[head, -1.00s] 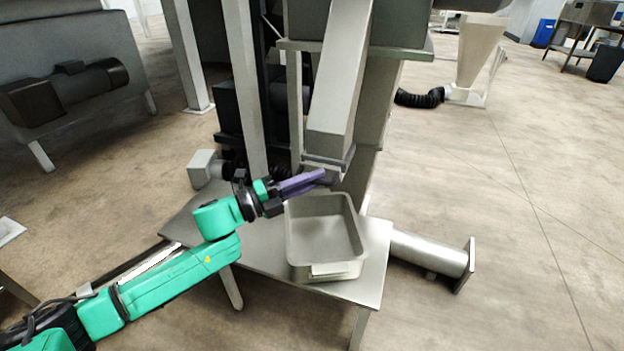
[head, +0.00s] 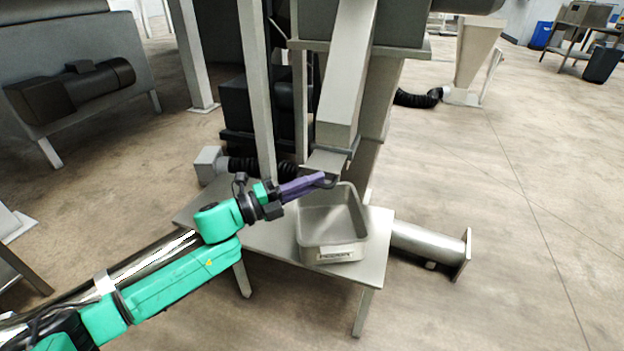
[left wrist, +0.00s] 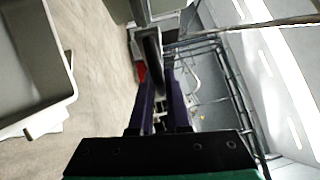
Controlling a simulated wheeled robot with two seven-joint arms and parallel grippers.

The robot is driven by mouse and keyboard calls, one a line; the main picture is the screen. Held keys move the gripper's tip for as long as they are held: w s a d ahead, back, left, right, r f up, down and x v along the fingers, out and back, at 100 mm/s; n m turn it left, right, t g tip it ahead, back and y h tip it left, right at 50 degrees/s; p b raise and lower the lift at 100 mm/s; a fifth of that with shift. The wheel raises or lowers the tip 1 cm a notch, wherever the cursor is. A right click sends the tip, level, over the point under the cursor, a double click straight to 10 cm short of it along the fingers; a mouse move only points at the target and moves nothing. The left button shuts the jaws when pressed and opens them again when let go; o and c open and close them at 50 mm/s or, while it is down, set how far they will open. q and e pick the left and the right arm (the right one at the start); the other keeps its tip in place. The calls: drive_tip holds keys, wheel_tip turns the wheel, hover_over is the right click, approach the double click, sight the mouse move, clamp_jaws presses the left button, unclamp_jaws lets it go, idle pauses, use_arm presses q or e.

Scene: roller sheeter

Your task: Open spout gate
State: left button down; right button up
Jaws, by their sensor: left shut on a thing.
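The square metal spout (head: 345,85) slopes down at the middle of the head view. Its lower end, with the gate plate (head: 325,160), is just above a metal tray. My left gripper (head: 318,181) comes in from the left, its purple fingers at the spout's lower end. In the left wrist view the fingers (left wrist: 160,95) are shut around a dark bar-like handle (left wrist: 152,68). The fingers partly hide the handle, and how far the gate is open cannot be told. My right gripper is out of view.
The open metal tray (head: 333,254) stands on a small metal table (head: 372,262) below the spout, and it looks empty. A metal cylinder (head: 430,243) sticks out right of the table. Upright posts (head: 257,90) stand behind my left arm.

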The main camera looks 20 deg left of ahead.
use_arm(q)
drive_tip(key=shift+s, duration=0.25)
drive_tip(key=shift+w, duration=0.1)
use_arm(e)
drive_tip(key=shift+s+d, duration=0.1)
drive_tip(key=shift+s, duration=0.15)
use_arm(q)
drive_tip(key=c, duration=0.9)
unclamp_jaws()
drive_tip(key=shift+w, duration=0.1)
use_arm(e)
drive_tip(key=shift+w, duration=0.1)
use_arm(q)
drive_tip(key=p+v, duration=0.2)
drive_tip(key=v, duration=1.2)
drive_tip(key=shift+a, duration=0.25)
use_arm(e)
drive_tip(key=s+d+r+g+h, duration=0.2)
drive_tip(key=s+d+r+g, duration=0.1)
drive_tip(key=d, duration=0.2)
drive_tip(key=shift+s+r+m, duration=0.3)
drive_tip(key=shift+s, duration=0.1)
